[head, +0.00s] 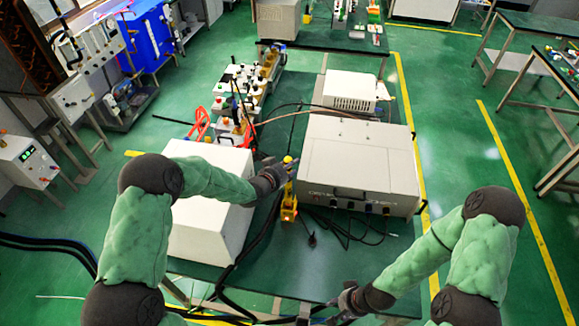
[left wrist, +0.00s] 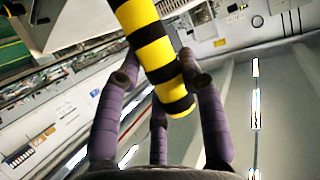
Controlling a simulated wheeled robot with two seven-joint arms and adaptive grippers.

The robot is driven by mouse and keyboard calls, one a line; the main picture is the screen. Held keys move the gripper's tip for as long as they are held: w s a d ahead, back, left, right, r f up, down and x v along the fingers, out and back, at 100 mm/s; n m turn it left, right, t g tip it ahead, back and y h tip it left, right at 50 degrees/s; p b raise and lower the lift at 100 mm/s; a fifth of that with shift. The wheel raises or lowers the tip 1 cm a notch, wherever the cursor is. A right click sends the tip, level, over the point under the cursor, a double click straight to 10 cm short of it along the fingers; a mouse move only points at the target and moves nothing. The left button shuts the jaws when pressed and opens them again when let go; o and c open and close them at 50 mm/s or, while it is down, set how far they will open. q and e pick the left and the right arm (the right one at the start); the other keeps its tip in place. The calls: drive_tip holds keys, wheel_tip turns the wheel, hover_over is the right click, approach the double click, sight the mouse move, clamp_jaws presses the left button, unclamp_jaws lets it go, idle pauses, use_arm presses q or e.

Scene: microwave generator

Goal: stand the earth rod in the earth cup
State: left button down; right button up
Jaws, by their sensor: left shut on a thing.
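The earth rod is striped yellow and black and crosses the top middle of the left wrist view (left wrist: 150,42). My left gripper (left wrist: 160,85) has its purple-grey fingers around it, shut on it near one end. In the head view my left gripper (head: 277,175) is between the white box and the large instrument, with the rod's yellow top (head: 288,159) beside its fingers. A yellow piece (head: 289,207) shows just below on the green bench; I cannot tell whether it is the earth cup or part of the rod. My right gripper (head: 345,302) is at the bench's front edge, its fingers unclear.
A white box (head: 209,205) stands left of my left gripper. A large cream instrument (head: 358,165) stands to the right, with a smaller white unit (head: 350,92) behind it. Black cables (head: 345,228) lie on the bench in front. A cluttered apparatus (head: 240,90) stands at the back left.

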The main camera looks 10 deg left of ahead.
use_arm(q)
wheel_tip(320, 180, down, 5)
drive_tip(key=b, duration=0.4)
drive_tip(key=shift+b, duration=0.4)
drive_tip(key=shift+f+b, duration=0.5)
drive_tip(key=shift+b, duration=0.15)
idle(0.5)
drive_tip(key=c, duration=0.8)
unclamp_jaws()
drive_tip(key=shift+o, duration=0.5)
drive_tip(key=shift+f, duration=0.1)
drive_tip(key=shift+s, duration=0.1)
drive_tip(key=v, duration=1.2)
